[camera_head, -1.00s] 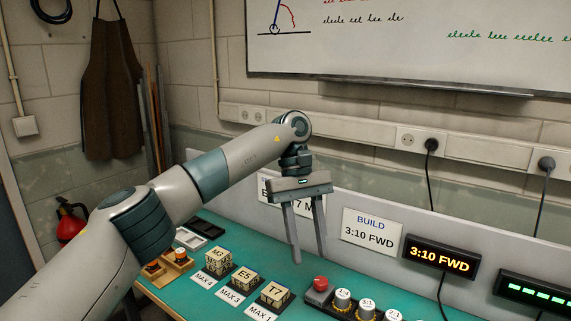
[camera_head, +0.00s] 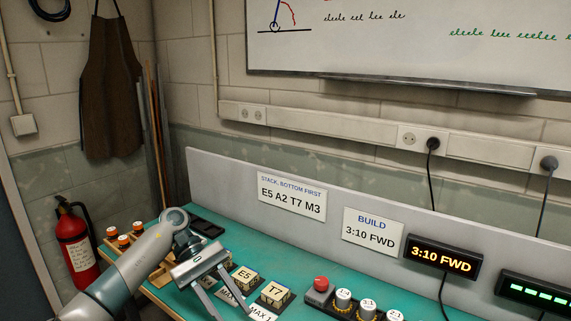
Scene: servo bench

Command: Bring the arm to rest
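My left arm comes in from the lower left, and its gripper (camera_head: 227,306) is low over the left part of the green bench (camera_head: 330,275). Its two fingers are spread apart with nothing seen between them; the tips reach the bottom of the picture. The gripper is in front of the block row and partly hides it. The E5 block (camera_head: 244,276) and the T7 block (camera_head: 274,293) stand just right of the gripper. The M3 block is hidden behind the gripper. My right gripper is not in view.
A wooden holder with orange-topped parts (camera_head: 124,241) sits at the bench's left end, beside my arm. A red button (camera_head: 320,284) and several knobs (camera_head: 343,298) stand right of the blocks. A lit display (camera_head: 443,258) reads 3:10 FWD. The back panel (camera_head: 225,180) bounds the bench.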

